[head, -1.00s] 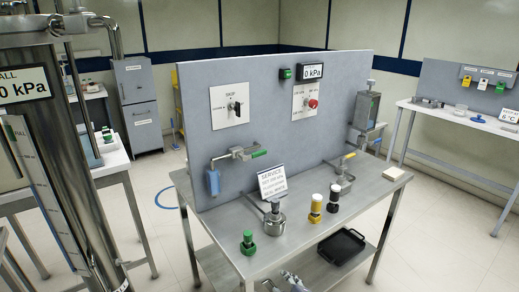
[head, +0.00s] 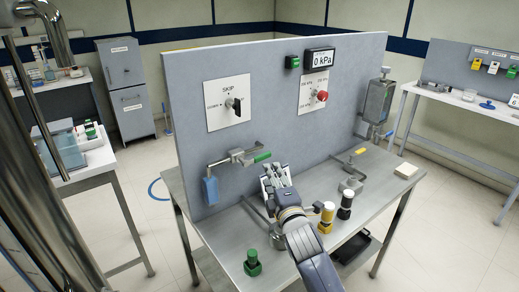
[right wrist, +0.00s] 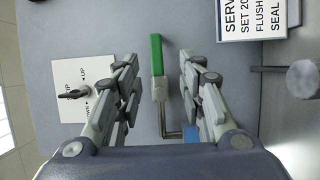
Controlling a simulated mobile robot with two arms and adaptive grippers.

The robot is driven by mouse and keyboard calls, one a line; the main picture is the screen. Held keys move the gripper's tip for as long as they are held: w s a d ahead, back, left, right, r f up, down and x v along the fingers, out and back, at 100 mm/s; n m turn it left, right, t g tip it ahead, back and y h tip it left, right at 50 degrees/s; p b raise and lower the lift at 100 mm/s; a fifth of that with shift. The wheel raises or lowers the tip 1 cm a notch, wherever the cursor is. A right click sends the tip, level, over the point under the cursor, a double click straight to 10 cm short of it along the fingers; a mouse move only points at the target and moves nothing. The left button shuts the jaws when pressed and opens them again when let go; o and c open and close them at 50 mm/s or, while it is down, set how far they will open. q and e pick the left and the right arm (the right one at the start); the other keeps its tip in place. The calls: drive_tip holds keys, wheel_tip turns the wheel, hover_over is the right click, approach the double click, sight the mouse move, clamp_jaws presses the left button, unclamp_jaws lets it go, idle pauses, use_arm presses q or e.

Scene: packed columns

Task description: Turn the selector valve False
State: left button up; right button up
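A pipe valve with a green-tipped lever (head: 262,157) is mounted low on the left of the grey upright panel. A black rotary knob (head: 234,104) sits on a white plate above it, its label partly legible as "SKIP"; both also show in the right wrist view, the green lever (right wrist: 156,54) and the knob (right wrist: 76,94). I cannot tell which is the selector valve. My right gripper (head: 275,178) is open in front of the panel, just below and right of the lever. In the right wrist view, the lever appears between the spread fingers, with no visible contact. My left gripper is out of view.
A red knob (head: 322,96) and a 0 kPa display (head: 321,65) are on the panel's right. A green-capped item (head: 252,263), a yellow bottle (head: 326,217) and a black bottle (head: 345,204) stand on the bench. A service sign (right wrist: 252,18) is close to the gripper.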

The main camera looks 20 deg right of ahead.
sight(264, 158)
drive_tip(key=w, duration=0.2)
drive_tip(key=w+p, duration=0.1)
drive_tip(key=w, duration=0.3)
drive_tip(key=shift+d+r, duration=0.1)
drive_tip(key=shift+r, duration=0.3)
drive_tip(key=w, duration=0.4)
drive_tip(key=shift+w+d+f+p, duration=0.1)
drive_tip(key=shift+w+p, duration=0.05)
drive_tip(key=shift+p, duration=0.25)
drive_tip(key=shift+w, duration=0.15)
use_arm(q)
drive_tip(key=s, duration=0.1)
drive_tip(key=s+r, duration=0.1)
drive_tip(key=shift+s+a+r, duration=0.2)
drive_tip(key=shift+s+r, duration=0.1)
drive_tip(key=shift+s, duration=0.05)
use_arm(e)
clamp_jaws()
